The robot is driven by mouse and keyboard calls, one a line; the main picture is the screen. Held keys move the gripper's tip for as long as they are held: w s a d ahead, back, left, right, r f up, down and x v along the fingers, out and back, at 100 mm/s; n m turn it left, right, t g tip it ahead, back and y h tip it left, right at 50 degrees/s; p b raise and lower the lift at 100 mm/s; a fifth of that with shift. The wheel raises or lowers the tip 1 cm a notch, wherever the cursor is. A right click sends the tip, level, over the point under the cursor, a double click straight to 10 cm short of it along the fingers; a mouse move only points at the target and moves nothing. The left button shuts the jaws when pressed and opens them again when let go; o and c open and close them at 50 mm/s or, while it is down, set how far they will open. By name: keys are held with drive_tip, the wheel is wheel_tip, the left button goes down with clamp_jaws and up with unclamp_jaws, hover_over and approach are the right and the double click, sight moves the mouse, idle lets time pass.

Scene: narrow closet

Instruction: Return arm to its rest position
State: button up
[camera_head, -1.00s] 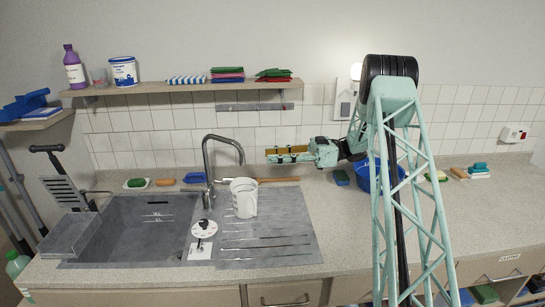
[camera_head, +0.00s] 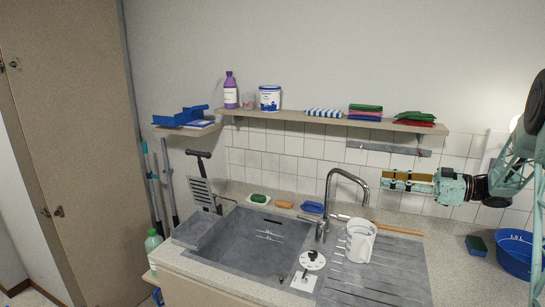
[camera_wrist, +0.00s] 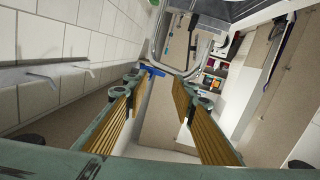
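My teal gripper (camera_head: 386,181) is at the right of the head view, held level with its fingers pointing left. It is in the air in front of the tiled wall, below the shelf and to the right of the tap. My arm (camera_head: 512,170) runs off the right edge of the picture. In the wrist view, the two ribbed, tan-padded fingers (camera_wrist: 160,82) stand apart with nothing between them.
The grey sink (camera_head: 225,262) and tap (camera_head: 343,178) are left of my gripper, with a white jug (camera_head: 360,241) below it. A shelf (camera_head: 300,119) with bottles and cloths hangs above. A blue basin (camera_head: 514,257) stands at the right. A tall cabinet (camera_head: 75,130) is far left.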

drive_tip(key=w+a+r+m+t+h, duration=0.2)
drive_tip(key=w+r+t+h, duration=0.15)
drive_tip(key=r, duration=0.75)
drive_tip(key=w+a+r+m+t+h, duration=0.25)
drive_tip(key=r+h, duration=0.25)
drive_tip(key=r, duration=0.6)
drive_tip(key=s+r+m+h, duration=0.5)
drive_tip(key=s+r+h, duration=0.2)
drive_tip(key=s+r, duration=0.45)
drive_tip(key=s+a+f+m+g+h, duration=0.1)
drive_tip(key=s+a+f+m, duration=0.1)
drive_tip(key=s, duration=1)
drive_tip(key=s+a+f+m+g+h, duration=0.2)
drive_tip(key=s, duration=1.1)
drive_tip(key=s+a+f+g+y, duration=0.15)
drive_tip(key=s+a+f, duration=0.35)
drive_tip(key=s, duration=0.6)
drive_tip(key=s+a+f+g+y, duration=0.15)
drive_tip(key=s+a+f, duration=0.25)
drive_tip(key=s+f, duration=0.55)
drive_tip(key=s+a+f+g+y, duration=0.1)
drive_tip(key=s+a+f+g, duration=0.25)
drive_tip(key=s, duration=1.05)
drive_tip(key=shift+g, duration=0.35)
drive_tip(key=shift+w+b+x, duration=0.1)
drive_tip(key=shift+b+x, duration=0.5)
drive_tip(key=shift+x, duration=0.6)
drive_tip(key=shift+w+b+x, duration=0.15)
drive_tip(key=shift+b+x, duration=0.45)
drive_tip(key=shift+x, duration=0.6)
